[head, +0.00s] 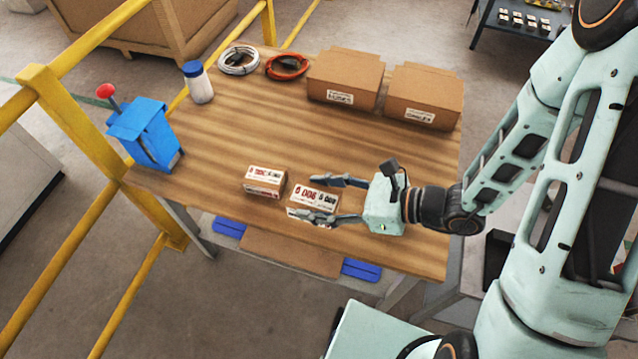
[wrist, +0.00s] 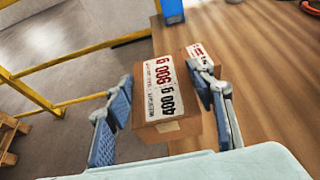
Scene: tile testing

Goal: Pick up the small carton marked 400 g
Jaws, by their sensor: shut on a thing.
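My gripper (head: 322,199) is shut on a small carton (head: 314,194) near the front edge of the wooden table. In the wrist view the held carton (wrist: 165,97) sits between the two fingers (wrist: 165,102), one on each side. A second small carton (head: 265,181) with a similar white and red label stands to the left, apart from the fingers. It is partly hidden by a finger in the wrist view (wrist: 201,52).
Two large brown boxes (head: 345,78) (head: 421,95) stand at the table's back right. A grey cable coil (head: 238,61), an orange coil (head: 287,66), a white bottle (head: 199,85) and a blue device with a red knob (head: 146,132) stand farther left. Yellow rails (head: 75,125) border the left side.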

